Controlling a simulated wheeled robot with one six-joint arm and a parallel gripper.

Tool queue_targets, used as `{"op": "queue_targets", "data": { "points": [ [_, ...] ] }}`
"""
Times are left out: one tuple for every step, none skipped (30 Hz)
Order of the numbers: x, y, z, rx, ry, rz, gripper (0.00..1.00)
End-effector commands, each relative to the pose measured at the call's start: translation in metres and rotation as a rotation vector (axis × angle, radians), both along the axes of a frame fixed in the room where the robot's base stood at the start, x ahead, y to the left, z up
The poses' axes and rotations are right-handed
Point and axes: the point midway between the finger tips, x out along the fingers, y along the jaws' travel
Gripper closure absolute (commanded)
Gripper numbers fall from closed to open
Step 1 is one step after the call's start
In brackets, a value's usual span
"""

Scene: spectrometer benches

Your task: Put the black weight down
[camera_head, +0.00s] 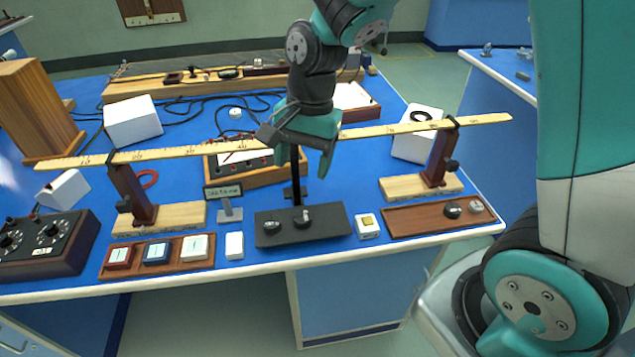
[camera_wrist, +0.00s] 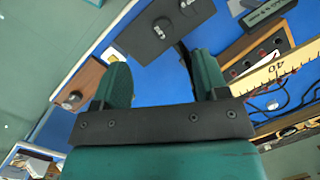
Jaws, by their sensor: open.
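My gripper (camera_head: 308,160) hangs over the middle of the blue bench, by the black upright post (camera_head: 295,185). Its fingers are apart, and no object shows between them in the wrist view (camera_wrist: 165,85). Two small dark round pieces with shiny tops, a left one (camera_head: 268,228) and a right one (camera_head: 304,219), sit on the black base plate (camera_head: 330,231) below. Two more small round pieces, a dark one (camera_head: 452,211) and one beside it (camera_head: 477,207), sit in the brown wooden tray (camera_head: 415,222). I cannot tell which piece is the black weight.
A long yellow ruler (camera_head: 200,150) spans the bench on two wooden-based stands, close to my gripper. A small sign (camera_head: 222,192), a white block (camera_head: 234,245) and a tray of coloured blocks (camera_head: 135,272) stand to the left. Free blue surface shows right of the post.

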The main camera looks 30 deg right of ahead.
Motion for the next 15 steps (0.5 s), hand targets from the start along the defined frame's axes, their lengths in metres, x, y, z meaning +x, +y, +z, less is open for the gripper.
{"op": "queue_targets", "data": {
  "points": [
    [-0.019, 0.009, 0.02, 0.031, -0.048, 0.156, 0.33],
    [-0.031, 0.014, 0.031, 0.05, -0.077, 0.264, 0.33],
    [-0.049, 0.021, 0.043, 0.075, -0.12, 0.414, 0.33],
    [-0.062, 0.025, 0.052, 0.093, -0.151, 0.526, 0.33],
    [-0.076, 0.029, 0.059, 0.108, -0.183, 0.635, 0.33],
    [-0.093, 0.034, 0.067, 0.128, -0.225, 0.774, 0.33],
    [-0.105, 0.036, 0.073, 0.141, -0.255, 0.871, 0.33],
    [-0.117, 0.039, 0.077, 0.151, -0.284, 0.962, 0.33],
    [-0.131, 0.041, 0.082, 0.163, -0.319, 1.07, 0.33],
    [-0.139, 0.043, 0.084, 0.171, -0.343, 1.14, 0.33],
    [-0.147, 0.044, 0.086, 0.177, -0.363, 1.201, 0.33],
    [-0.155, 0.045, 0.088, 0.183, -0.385, 1.268, 0.33],
    [-0.16, 0.046, 0.089, 0.186, -0.398, 1.306, 0.33],
    [-0.164, 0.046, 0.09, 0.189, -0.408, 1.337, 0.33],
    [-0.167, 0.047, 0.091, 0.191, -0.417, 1.364, 0.33]
  ]
}}
